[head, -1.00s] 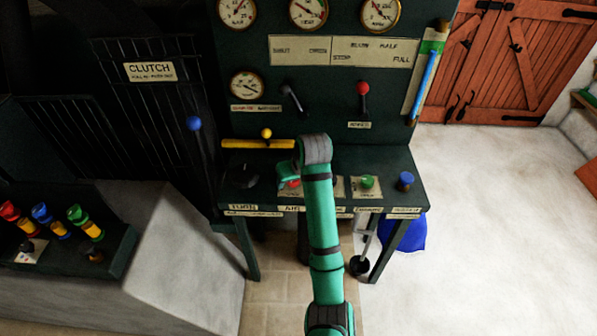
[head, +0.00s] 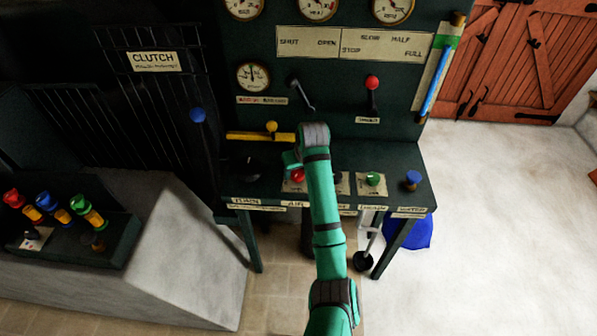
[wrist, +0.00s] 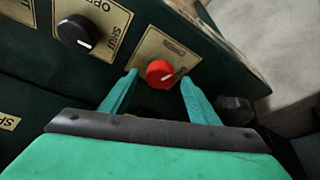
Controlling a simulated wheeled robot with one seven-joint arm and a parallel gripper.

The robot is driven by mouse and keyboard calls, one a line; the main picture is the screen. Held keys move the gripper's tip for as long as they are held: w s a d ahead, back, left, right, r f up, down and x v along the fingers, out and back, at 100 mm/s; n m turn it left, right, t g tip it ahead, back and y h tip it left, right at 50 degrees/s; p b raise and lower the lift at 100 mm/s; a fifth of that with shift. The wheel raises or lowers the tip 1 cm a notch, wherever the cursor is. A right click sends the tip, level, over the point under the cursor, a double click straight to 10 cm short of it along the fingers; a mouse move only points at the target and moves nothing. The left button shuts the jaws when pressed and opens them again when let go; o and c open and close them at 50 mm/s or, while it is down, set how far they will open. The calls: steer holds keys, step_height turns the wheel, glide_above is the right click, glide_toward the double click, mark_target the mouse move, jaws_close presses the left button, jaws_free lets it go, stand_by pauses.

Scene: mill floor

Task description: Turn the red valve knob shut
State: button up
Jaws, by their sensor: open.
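The red knob (wrist: 160,73) sits on a pale label plate on the dark green panel in the wrist view. A short mark on it points to the right. It also shows in the head view (head: 297,175), partly covered by my gripper. My gripper (wrist: 158,79) is open, with one finger on each side of the red knob in the picture. I cannot tell whether either finger touches it. In the head view my gripper (head: 291,162) is over the desk at the red knob. The small lettering on the red knob's plate is not readable.
A black knob (wrist: 77,33) on a plate marked OPEN and SHUT is beside the red knob. A green knob (head: 374,179) and a blue knob (head: 413,178) stand to the right on the desk. A yellow lever (head: 260,136) lies behind. Gauges and levers fill the upright panel.

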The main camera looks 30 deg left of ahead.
steer(key=shift+w+a+f, duration=0.1)
steer(key=shift+a+f, duration=0.05)
steer(key=shift+f, duration=0.35)
steer(key=c, duration=1)
steer(key=shift+c, duration=0.2)
